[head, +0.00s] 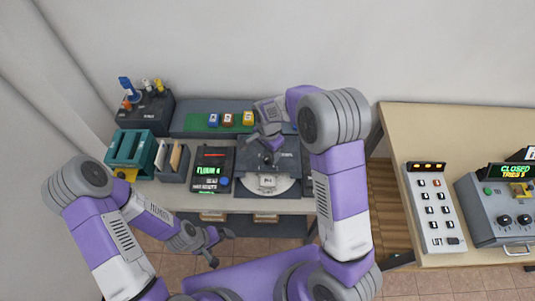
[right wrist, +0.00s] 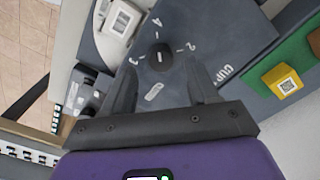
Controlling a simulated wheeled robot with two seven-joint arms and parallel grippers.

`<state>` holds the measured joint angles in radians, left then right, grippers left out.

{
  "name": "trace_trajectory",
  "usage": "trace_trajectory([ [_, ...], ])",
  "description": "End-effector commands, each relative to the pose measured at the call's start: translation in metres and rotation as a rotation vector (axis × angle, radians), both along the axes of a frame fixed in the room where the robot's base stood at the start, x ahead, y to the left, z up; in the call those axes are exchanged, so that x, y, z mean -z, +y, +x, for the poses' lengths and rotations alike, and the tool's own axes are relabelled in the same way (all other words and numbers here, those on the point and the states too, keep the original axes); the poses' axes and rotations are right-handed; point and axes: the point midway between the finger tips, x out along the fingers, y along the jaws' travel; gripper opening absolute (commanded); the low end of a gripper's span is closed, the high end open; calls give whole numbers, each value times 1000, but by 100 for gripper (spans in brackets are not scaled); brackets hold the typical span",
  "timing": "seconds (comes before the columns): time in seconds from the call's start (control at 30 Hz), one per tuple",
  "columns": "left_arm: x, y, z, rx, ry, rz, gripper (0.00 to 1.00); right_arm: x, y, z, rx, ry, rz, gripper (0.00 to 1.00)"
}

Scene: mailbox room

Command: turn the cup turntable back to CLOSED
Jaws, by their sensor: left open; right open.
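The cup turntable (head: 287,163) is a dark box at the back table's right part, with a pale round disc (head: 284,186) at its front. In the right wrist view, its dark top (right wrist: 235,35) carries the letters CUP and a round black knob (right wrist: 160,57) with a white mark. The numbers 2, 3 and 4 surround the knob; its exact setting is hard to tell. My right gripper (head: 270,143) is over the turntable; in the wrist view its open fingers (right wrist: 163,85) point towards the knob, with nothing between them. My left gripper (head: 220,246) is open and empty, in front of the table.
A dark panel with a green display (head: 209,170) stands left of the turntable. Further left are a card holder (head: 173,163) and a teal rack (head: 130,150). Small coloured blocks (head: 228,120) stand behind on a green mat. A side table (head: 410,125) with control boxes is at right.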

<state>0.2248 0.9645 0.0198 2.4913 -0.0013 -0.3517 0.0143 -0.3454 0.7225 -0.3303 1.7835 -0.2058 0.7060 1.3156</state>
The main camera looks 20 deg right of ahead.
Motion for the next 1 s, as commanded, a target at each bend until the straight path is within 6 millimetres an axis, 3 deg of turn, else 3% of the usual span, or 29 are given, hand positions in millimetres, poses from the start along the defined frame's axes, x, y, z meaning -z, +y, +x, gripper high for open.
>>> trace_trajectory([
  [0.2,3,0,0,0,-1,0,97,28,0,0,-1,1,0,59],
  [0.57,3,0,0,0,-1,0,97,33,0,0,-1,0,0,59],
  [0.93,3,0,0,0,-1,0,97,33,0,0,-1,0,0,2],
  [1.0,3,0,0,0,-1,0,97,33,0,0,-1,0,0,0],
])
